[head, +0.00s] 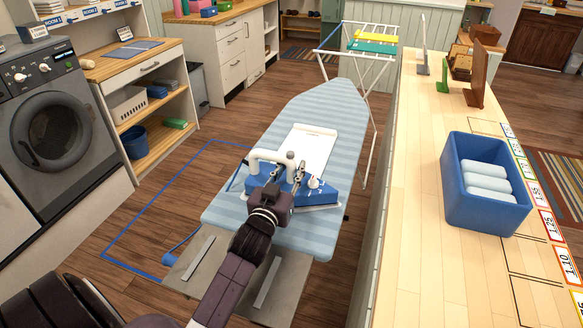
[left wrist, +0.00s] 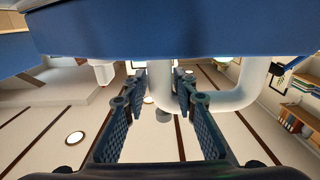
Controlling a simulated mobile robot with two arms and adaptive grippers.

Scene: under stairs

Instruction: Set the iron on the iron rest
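The blue iron (head: 327,194) with a white, loop-shaped handle (head: 258,157) is over the near part of the striped ironing board (head: 345,112). I cannot tell whether it touches the board. My left gripper (head: 288,168) reaches it from the near side. In the left wrist view my left gripper (left wrist: 160,88) has one finger on each side of a white handle post (left wrist: 160,78), close against it, below the blue iron body (left wrist: 190,30). The grey plate with two pale strips (head: 193,258) at the board's near end looks like the iron rest. My right gripper is not in view.
A white sheet (head: 309,146) lies on the board beyond the iron. A wooden counter (head: 415,190) with a blue bin (head: 464,207) of rolled towels runs along the right. A drying rack (head: 372,50) stands behind. Blue-outlined floor (head: 150,215) on the left is clear.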

